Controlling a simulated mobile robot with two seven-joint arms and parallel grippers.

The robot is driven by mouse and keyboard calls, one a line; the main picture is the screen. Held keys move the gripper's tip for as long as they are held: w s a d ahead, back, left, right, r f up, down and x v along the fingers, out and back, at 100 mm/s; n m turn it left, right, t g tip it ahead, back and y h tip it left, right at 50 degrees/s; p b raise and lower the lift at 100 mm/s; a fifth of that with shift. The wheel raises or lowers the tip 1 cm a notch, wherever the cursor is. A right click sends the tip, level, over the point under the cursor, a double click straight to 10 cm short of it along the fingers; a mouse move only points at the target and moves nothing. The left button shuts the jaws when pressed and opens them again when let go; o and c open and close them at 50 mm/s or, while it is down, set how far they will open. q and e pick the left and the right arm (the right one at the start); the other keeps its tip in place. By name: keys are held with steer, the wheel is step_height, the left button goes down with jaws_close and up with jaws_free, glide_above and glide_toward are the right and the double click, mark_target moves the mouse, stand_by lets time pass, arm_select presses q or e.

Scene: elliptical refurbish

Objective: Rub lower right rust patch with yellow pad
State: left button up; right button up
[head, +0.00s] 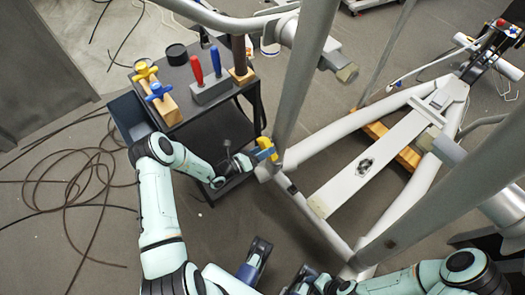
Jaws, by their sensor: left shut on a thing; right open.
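My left gripper (258,156) is shut on the yellow pad (264,142), beside the lower end of an upright grey frame tube. The pad is partly covered by the fingers, and I cannot tell whether it touches the tube. A dark rust-like patch (365,167) shows on the pale flat bar of the frame. A smaller brown spot (390,243) shows on the grey tube at lower right. I cannot tell for sure which one is the lower right patch. My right gripper (276,268) is open and empty at the bottom middle, near the frame's front corner.
A black cart (205,122) at upper left carries red and blue handled tools (197,69), a wooden block (167,108) with yellow and blue handles, and a black cup (177,54). Dark cables (75,180) lie coiled on the left floor. Grey frame tubes (305,75) cross the middle and right.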

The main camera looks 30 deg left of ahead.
mark_target(265, 146)
arm_select(q)
steer(key=shift+x, duration=1.05)
steer(key=shift+r, duration=0.1)
step_height(265, 146, up, 3)
steer(key=shift+s+f+p, duration=0.15)
steer(key=shift+p, duration=0.95)
steer(key=shift+s+r+p, duration=0.2)
steer(key=shift+r+p, duration=0.3)
steer(key=shift+r, duration=0.05)
steer(key=r+p, duration=0.2)
steer(key=r, duration=0.1)
steer(key=r+p, duration=0.1)
steer(key=shift+s+d+r+p, duration=0.2)
steer(key=shift+s+d+p, duration=0.1)
steer(key=shift+d, duration=0.1)
steer(key=r+p, duration=0.3)
steer(key=shift+s+d+r, duration=0.1)
steer(key=shift+s+r, duration=0.25)
steer(key=shift+r, duration=0.05)
steer(key=shift+s+r, duration=0.1)
steer(key=shift+s, duration=0.1)
